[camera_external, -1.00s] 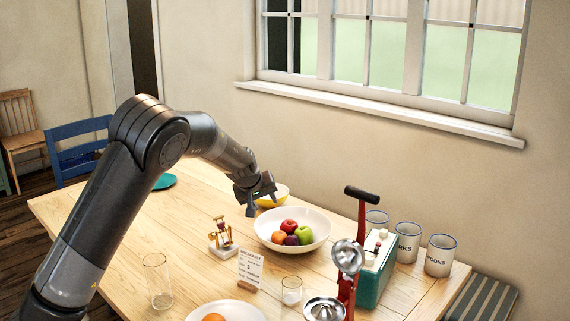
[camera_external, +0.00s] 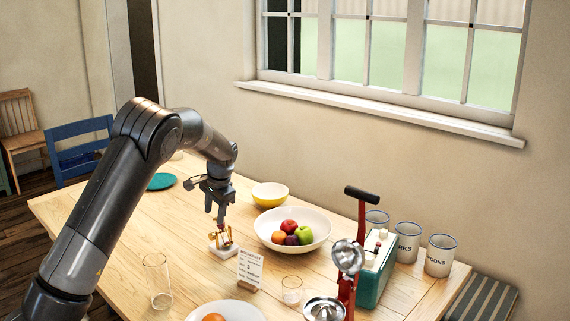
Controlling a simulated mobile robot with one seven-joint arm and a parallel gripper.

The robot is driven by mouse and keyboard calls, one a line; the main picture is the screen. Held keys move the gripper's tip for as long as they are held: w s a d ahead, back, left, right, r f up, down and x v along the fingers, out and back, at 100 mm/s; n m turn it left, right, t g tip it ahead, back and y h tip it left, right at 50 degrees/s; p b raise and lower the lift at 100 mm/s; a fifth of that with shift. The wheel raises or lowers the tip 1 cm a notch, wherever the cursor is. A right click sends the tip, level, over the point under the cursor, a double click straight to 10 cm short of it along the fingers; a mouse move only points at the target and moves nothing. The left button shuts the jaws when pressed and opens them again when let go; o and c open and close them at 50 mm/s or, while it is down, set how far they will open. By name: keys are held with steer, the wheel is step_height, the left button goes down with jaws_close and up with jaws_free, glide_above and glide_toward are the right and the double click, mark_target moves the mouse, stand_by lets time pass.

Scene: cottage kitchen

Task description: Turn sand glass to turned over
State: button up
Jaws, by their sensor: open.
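The sand glass (camera_external: 223,239) is a small gold-framed piece on a pale square base on the wooden table, left of the fruit bowl. My gripper (camera_external: 214,213) points down right above it, with its fingers apart. The fingertips are at or near the top of the sand glass, and I cannot tell whether they touch it. The upper part of the sand glass is partly hidden by the fingers.
A white fruit bowl (camera_external: 316,222) is close to the right of the sand glass, with a yellow bowl (camera_external: 270,195) behind. A menu card (camera_external: 250,268) and a small glass (camera_external: 292,291) stand in front. A tall glass (camera_external: 157,281) stands front left. The table's left rear is mostly clear.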

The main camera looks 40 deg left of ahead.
mark_target(212, 234)
steer(key=x, duration=0.8)
steer(key=shift+f, duration=0.3)
steer(key=shift+c, duration=0.4)
jaws_close()
